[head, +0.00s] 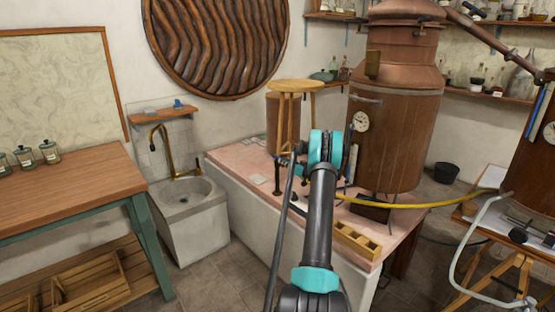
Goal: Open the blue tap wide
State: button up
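I cannot make out a tap that is clearly blue. A brass tap (163,150) with a tall curved spout stands at the back of a grey stone sink (187,200), left of centre. Its handle is too small to read as open or shut. My arm reaches up through the middle of the picture, well to the right of the sink. My gripper is at or behind the arm's teal far joint, and its fingers cannot be made out. I see nothing held. The arm covers part of the pink-topped bench behind it.
A wooden table (75,185) with glass jars stands left of the sink. A small shelf (160,116) with a blue item hangs above it. The pink-topped bench (235,165) carries a stool (295,87) and a copper still (395,115).

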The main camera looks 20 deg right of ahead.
aim_at(278, 157)
jog(key=x, duration=0.6)
jog(key=shift+w+a, duration=0.1)
jog(key=shift+w, duration=0.3)
jog(key=shift+c, duration=0.5)
grip_shut()
